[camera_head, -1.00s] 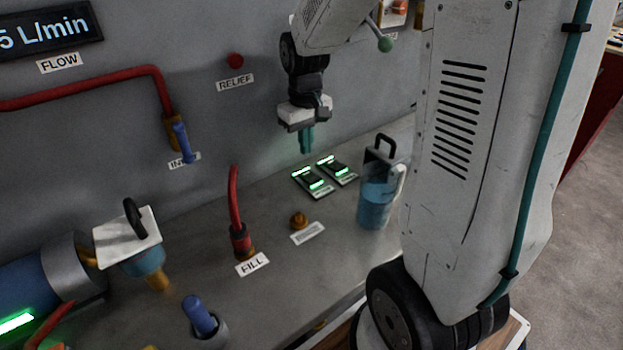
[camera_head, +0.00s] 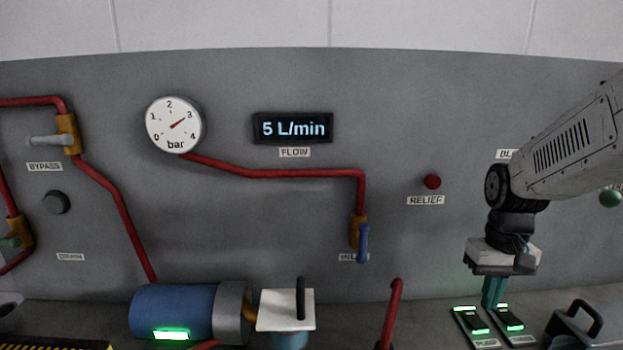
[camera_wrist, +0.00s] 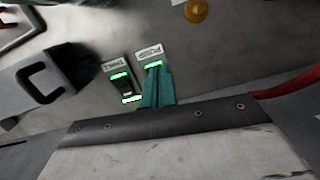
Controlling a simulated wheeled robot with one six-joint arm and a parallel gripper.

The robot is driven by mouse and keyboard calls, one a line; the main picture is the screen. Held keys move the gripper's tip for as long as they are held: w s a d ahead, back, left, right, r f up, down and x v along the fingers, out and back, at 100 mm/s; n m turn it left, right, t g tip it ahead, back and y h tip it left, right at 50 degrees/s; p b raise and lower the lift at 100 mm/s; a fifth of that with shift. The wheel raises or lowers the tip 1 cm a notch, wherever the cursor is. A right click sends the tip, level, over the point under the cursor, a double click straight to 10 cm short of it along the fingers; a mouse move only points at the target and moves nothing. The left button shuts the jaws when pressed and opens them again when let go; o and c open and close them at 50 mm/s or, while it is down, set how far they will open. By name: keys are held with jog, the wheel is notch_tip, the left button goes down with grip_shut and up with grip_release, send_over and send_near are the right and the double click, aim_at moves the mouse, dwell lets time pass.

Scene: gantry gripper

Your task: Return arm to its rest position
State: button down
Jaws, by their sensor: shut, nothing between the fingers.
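My gripper (camera_head: 493,292) hangs from my arm at the right of the head view, its teal fingers together and pointing down. It is over the two rocker switches on the bench. In the wrist view the gripper (camera_wrist: 156,88) shows shut and empty, its fingers overlapping part of the switch labelled PUMP (camera_wrist: 151,52). The other switch (camera_wrist: 125,85) lies beside it. Both switches show green lights. The head view also shows the left switch (camera_head: 470,322) and the right switch (camera_head: 508,320). I cannot tell whether the fingertips touch a switch.
A black-handled jug (camera_head: 574,326) stands right of the switches. A red hose (camera_head: 392,310) rises left of them. The grey panel carries a pressure gauge (camera_head: 174,125), a flow display reading 5 L/min (camera_head: 293,128) and a red RELIEF button (camera_head: 432,181). A blue pump (camera_head: 172,311) shows a green light.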

jog(key=s+a+r+t, duration=0.1)
jog(key=s+a+r, duration=0.1)
jog(key=s, duration=0.3)
jog(key=s+a+r+t, duration=0.1)
jog(key=s+a+r, duration=0.2)
jog(key=s, duration=0.3)
jog(key=s+a+r+n, duration=0.1)
jog(key=s+a+r, duration=0.2)
jog(key=s+r, duration=0.1)
jog(key=shift+s+t, duration=0.4)
jog(key=shift+s, duration=0.45)
